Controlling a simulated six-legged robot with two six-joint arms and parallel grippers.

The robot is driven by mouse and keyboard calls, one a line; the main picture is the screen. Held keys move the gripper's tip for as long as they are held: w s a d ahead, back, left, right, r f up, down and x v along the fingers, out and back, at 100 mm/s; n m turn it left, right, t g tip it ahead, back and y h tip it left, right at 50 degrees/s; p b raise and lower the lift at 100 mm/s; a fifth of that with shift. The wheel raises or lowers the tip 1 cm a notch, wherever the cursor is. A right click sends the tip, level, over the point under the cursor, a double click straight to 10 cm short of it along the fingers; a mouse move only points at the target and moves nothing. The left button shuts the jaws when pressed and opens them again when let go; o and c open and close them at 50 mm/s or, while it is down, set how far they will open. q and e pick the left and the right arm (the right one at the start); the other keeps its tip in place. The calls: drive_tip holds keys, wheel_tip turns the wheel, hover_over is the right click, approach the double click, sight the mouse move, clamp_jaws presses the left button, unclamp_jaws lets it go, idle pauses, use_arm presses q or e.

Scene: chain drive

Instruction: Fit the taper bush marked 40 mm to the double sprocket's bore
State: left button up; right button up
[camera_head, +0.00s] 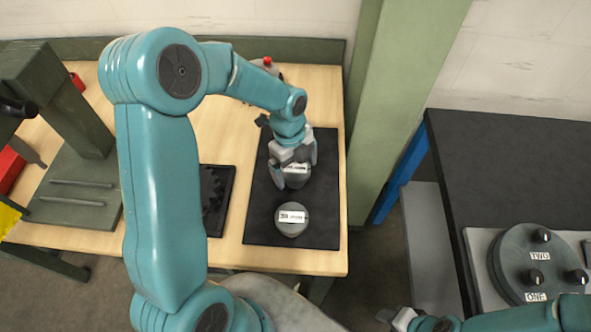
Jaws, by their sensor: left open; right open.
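Two grey round bushes with white labels are on a black mat (262,222) on the wooden bench. The nearer bush (292,230) stands free; its small label is hard to read. The farther bush (297,182) is between the fingers of my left gripper (293,172), which is open and pointing down over it. The fingers hide part of this bush, and its label is not readable. I cannot tell whether they touch it. My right gripper (398,319) is at the bottom edge, partly cut off, open and away from the bushes. I cannot make out the double sprocket for certain.
A black tray (228,206) with dark toothed parts lies left of the mat. A green press-like stand (70,205) is at the left. A green post (388,110) rises beside the bench. On the dark right bench, a grey disc (512,262) carries knobs labelled ONE and TWO.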

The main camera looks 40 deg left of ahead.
use_arm(q)
drive_tip(key=shift+d+f, duration=0.15)
drive_tip(key=shift+f, duration=0.35)
drive_tip(key=shift+s+r, duration=0.1)
drive_tip(key=shift+s, duration=0.05)
drive_tip(key=shift+c, duration=0.7)
drive_tip(key=c, duration=1.3)
drive_tip(key=shift+o, duration=0.2)
